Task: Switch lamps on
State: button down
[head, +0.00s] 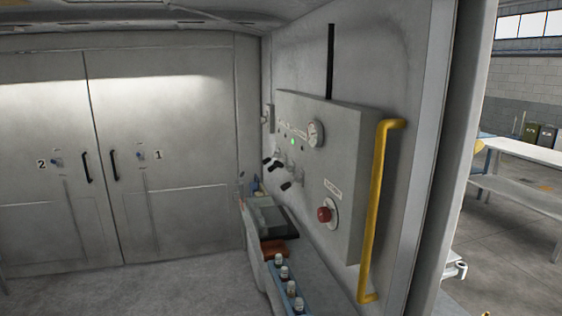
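A grey control box (335,165) is mounted on the right wall. It carries a row of small indicators, and one of them, a green light (292,141), is lit. A round dial or gauge (315,133) sits near its top. Black-handled switches (275,164) stick out at its left side. A red push button (324,214) sits low on the box under a small label. Which control belongs to the lamps cannot be read. My gripper is not in view.
A yellow grab handle (377,210) stands right of the box at the door opening. Below the box a shelf holds a blue tray (280,291) with several bottles. Grey double doors (120,150) close the back. A workbench (525,160) stands outside right.

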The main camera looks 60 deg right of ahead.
aim_at(268, 160)
jog(key=z, duration=0.25)
jog(key=i, duration=0.65)
jog(key=z, duration=0.9)
jog(key=i, duration=0.8)
jog(key=z, duration=0.55)
jog(key=k, duration=0.9)
jog(key=z, duration=0.1)
jog(key=i, duration=0.3)
jog(key=z, duration=0.05)
